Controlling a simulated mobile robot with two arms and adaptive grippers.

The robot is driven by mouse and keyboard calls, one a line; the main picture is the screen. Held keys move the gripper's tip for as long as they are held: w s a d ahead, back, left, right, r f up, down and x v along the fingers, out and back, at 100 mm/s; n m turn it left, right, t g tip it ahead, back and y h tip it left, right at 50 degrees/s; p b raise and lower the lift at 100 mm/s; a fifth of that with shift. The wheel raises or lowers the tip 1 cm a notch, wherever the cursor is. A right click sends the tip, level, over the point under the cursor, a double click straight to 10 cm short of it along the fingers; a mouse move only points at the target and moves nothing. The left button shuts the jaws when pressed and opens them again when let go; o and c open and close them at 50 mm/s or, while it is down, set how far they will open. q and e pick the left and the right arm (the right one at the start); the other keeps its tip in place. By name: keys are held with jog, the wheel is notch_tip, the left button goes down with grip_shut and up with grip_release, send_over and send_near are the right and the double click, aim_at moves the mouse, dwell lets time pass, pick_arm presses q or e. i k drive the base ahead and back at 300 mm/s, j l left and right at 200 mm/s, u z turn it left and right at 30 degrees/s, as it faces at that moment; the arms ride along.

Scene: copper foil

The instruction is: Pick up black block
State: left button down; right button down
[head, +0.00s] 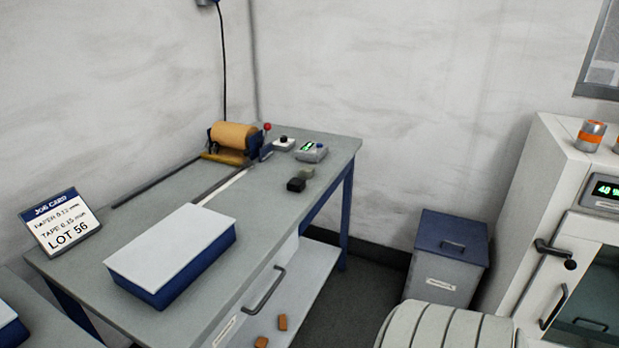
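The black block (296,184) is a small dark piece lying on the grey workbench (262,205), near its right edge. A grey-green block (306,172) lies right behind it; I cannot tell whether the two touch. Neither of my grippers shows in the head view, so I cannot see whether they are open or shut.
A white-topped blue box (172,248) stands on the bench front. A lidded grey bin (447,258) and a white cabinet (545,190) stand right.

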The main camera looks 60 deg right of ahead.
aim_at(295, 184)
jog(key=z, duration=1.75)
jog(key=i+l+u, duration=0.1)
jog(key=i+l, duration=0.35)
jog(key=l, duration=0.15)
